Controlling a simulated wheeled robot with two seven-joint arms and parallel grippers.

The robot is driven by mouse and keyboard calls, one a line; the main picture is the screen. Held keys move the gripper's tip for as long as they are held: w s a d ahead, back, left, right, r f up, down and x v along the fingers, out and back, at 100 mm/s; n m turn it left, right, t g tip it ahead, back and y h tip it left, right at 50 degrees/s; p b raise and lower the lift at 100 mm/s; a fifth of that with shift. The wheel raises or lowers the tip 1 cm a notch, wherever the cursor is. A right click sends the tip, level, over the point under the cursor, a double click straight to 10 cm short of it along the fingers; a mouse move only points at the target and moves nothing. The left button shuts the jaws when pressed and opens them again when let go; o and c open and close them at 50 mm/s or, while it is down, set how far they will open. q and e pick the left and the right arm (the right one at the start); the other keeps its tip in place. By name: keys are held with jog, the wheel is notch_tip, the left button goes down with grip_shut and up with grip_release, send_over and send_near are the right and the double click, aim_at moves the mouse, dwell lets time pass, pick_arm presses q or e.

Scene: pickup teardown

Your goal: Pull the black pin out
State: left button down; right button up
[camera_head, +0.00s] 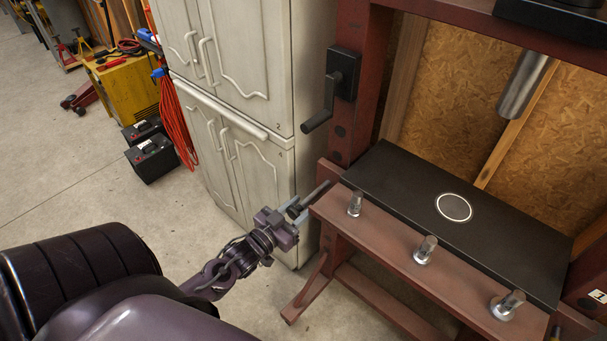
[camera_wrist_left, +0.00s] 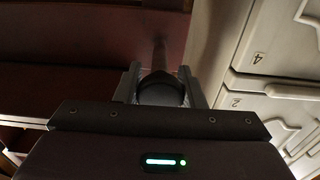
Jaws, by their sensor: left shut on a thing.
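The black pin (camera_head: 318,194) is a thin dark rod with a round head, at the left end of the red press frame (camera_head: 400,248). In the left wrist view the pin's dark head (camera_wrist_left: 161,92) sits between the two fingers, and its shaft points away toward the red frame. My left gripper (camera_head: 296,209) is shut on the head end of the pin, just left of the frame; the left wrist view shows its fingers (camera_wrist_left: 161,88) on both sides. I cannot tell whether the pin's far tip is still in the frame. My right gripper is out of view.
A black plate (camera_head: 400,190) with a lit white ring lies on the press, with several metal pegs along its front beam. A black crank handle (camera_head: 322,112) juts out above. A pale cabinet (camera_head: 255,150) stands close behind my left gripper. Open floor lies left.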

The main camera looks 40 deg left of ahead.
pick_arm(q)
jog(key=c, duration=0.9)
grip_release()
jog(key=shift+c, duration=0.2)
jog(key=s, duration=0.7)
jog(key=shift+s+a, duration=0.3)
jog(key=shift+s, duration=0.05)
